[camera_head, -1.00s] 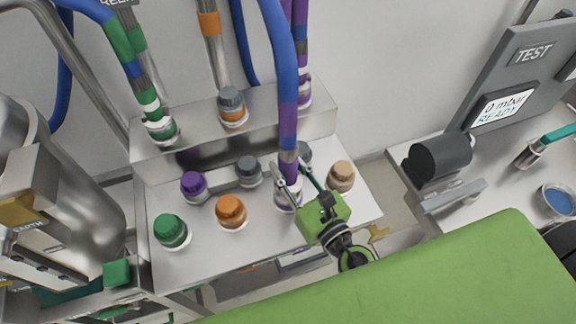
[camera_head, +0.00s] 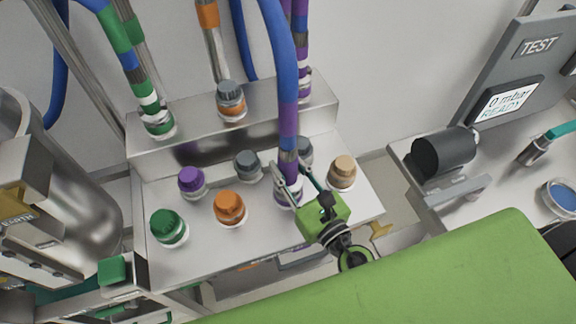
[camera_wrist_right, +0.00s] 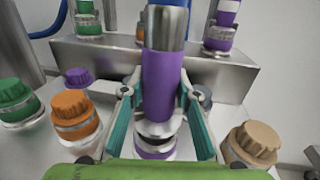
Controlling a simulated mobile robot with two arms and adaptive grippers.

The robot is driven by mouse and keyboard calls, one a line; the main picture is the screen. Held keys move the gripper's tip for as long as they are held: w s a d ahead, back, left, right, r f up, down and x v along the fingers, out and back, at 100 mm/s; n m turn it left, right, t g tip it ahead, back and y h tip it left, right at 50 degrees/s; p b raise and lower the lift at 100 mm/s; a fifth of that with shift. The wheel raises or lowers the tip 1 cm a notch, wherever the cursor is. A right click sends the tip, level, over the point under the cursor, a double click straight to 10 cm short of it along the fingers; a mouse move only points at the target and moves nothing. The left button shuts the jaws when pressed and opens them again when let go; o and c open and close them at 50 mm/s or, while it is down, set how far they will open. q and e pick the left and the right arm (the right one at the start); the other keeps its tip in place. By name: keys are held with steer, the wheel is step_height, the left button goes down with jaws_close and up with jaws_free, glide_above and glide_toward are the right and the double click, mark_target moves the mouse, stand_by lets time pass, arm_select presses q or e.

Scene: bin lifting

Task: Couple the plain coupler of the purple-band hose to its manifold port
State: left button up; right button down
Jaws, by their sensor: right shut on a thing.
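The blue hose with a purple band (camera_head: 288,118) comes down from above to the front deck of the steel manifold (camera_head: 205,255). My right gripper (camera_head: 297,178) is shut on its lower end, one finger on each side. In the right wrist view the purple sleeve (camera_wrist_right: 163,85) stands nearly upright between the teal fingers of the gripper (camera_wrist_right: 158,112). Below it a steel edge and a white and purple ring (camera_wrist_right: 155,150) show at the deck. I cannot tell whether the coupler is fully seated on the port. My left gripper is not in view.
Purple (camera_head: 191,181), orange (camera_head: 230,208), green (camera_head: 168,227), grey (camera_head: 247,165) and tan (camera_head: 342,172) caps stand close around the held hose. A green-banded hose (camera_head: 150,105) and a purple-and-white one (camera_head: 303,75) stand on the rear step. A test panel (camera_head: 510,75) is at right.

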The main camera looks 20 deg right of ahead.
steer(key=shift+f, duration=0.1)
steer(key=shift+f+b, duration=0.3)
steer(key=shift+b, duration=0.15)
steer(key=shift+f+b, duration=0.55)
steer(key=shift+f, duration=0.1)
stand_by(0.8)
steer(key=c, duration=1.5)
jaws_free()
steer(key=shift+f, duration=0.1)
steer(key=shift+s, duration=0.15)
steer(key=v, duration=1.1)
steer(key=shift+s, duration=0.35)
